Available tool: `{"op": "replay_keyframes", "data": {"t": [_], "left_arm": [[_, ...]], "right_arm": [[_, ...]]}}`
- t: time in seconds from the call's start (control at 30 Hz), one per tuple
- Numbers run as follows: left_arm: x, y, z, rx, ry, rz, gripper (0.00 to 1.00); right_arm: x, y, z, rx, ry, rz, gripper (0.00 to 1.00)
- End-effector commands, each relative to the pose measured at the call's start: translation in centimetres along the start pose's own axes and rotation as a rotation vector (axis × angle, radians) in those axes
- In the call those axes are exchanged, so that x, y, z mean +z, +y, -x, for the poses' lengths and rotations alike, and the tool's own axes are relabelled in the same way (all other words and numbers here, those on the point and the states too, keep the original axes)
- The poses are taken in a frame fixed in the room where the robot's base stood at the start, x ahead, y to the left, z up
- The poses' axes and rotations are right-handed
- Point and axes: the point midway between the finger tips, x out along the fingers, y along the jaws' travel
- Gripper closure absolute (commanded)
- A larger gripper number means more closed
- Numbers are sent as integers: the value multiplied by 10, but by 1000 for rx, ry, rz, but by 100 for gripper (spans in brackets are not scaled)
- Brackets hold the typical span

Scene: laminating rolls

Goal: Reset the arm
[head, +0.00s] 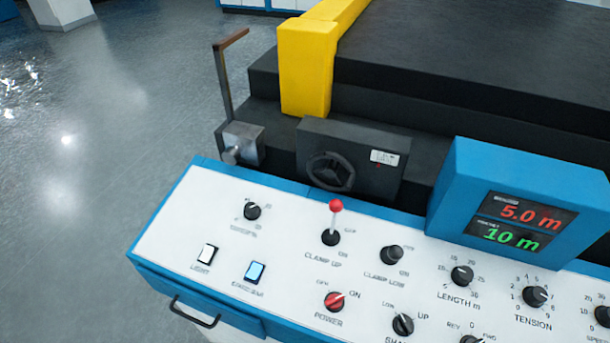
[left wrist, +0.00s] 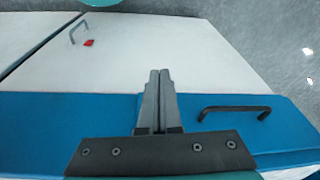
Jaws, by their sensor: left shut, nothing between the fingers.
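My left gripper (left wrist: 159,72) shows in the left wrist view with its two grey fingers together and nothing between them. It points over a white cabinet face (left wrist: 210,55) with a blue band (left wrist: 50,120) below. A black bar handle (left wrist: 236,109) is on the blue band, to the right of the fingers and apart from them in the picture. Neither of my grippers shows in the head view.
The head view shows a white control panel (head: 180,228) with knobs, a red-tipped lever (head: 336,207) and a blue display box (head: 460,185) reading 5.0 m and 10 m. A drawer handle (head: 195,312) sticks out in front. Open grey floor (head: 100,120) lies left.

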Motion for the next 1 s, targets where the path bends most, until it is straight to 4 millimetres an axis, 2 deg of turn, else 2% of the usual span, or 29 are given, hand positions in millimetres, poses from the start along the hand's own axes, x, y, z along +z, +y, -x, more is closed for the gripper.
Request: {"op": "replay_keyframes", "data": {"t": [0.03, 0.1, 0.3, 0.5, 0.63, 0.8, 1.0], "left_arm": [[14, 2, -32, 2, -16, -2, 100], [30, 3, -64, 3, -27, -4, 100], [85, 7, -147, 8, -62, -12, 100], [147, 10, -215, 11, -96, -19, 100], [189, 10, -248, 13, -116, -24, 100], [230, 11, -273, 14, -134, -30, 100], [249, 11, -280, 15, -141, -33, 100]], "right_arm": [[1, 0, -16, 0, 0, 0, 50], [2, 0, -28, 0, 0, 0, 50], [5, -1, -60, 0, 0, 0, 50], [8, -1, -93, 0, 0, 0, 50], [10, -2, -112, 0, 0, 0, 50], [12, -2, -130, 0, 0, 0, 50], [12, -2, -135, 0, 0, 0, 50]]}}
